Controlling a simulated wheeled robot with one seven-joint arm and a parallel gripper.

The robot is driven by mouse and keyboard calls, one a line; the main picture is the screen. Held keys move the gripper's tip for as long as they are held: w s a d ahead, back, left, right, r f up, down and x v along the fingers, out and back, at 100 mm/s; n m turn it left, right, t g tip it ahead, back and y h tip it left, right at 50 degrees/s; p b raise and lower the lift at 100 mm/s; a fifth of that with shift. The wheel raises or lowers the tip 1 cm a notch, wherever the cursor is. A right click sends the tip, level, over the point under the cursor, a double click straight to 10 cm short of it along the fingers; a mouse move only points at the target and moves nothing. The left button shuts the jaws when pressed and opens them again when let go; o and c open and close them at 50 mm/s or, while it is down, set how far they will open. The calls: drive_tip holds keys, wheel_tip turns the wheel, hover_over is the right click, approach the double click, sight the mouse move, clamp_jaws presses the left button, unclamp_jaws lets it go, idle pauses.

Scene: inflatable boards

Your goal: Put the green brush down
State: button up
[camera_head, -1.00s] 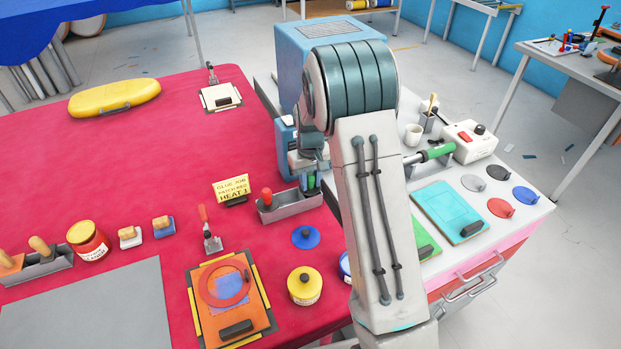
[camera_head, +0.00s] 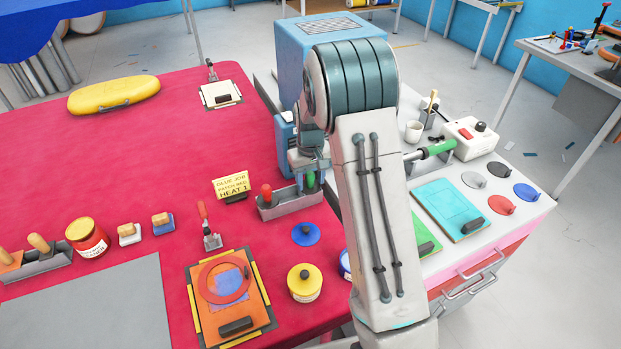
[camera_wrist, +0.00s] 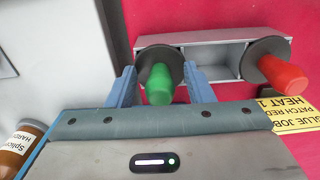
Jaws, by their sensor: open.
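In the head view the green handle (camera_head: 310,180) shows at the right end of the holder (camera_head: 288,208), just below my gripper (camera_head: 312,166). The brush's lower end is hidden inside the holder.
A red-handled brush (camera_head: 266,194) stands in the holder's other end. A yellow sign (camera_head: 231,186) is close by, left of the holder. A blue disc (camera_head: 305,235) and a yellow-lidded jar (camera_head: 304,283) sit nearer on the red table (camera_head: 150,205). A blue box stands behind my arm.

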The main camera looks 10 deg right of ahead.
wheel_tip(320, 180, up, 13)
drive_tip(key=s+r+m+t, duration=0.1)
drive_tip(key=s+r, duration=0.2)
drive_tip(key=s, duration=0.4)
drive_tip(key=s+r, duration=0.3)
drive_tip(key=s, duration=0.3)
drive_tip(key=s+f+m+t, duration=0.1)
drive_tip(key=s+f+t, duration=0.1)
drive_tip(key=s, duration=1.3)
drive_tip(key=shift+s+b, duration=0.4)
drive_tip(key=shift+b, duration=0.05)
drive_tip(key=shift+a, duration=0.1)
drive_tip(key=shift+c, duration=1.2)
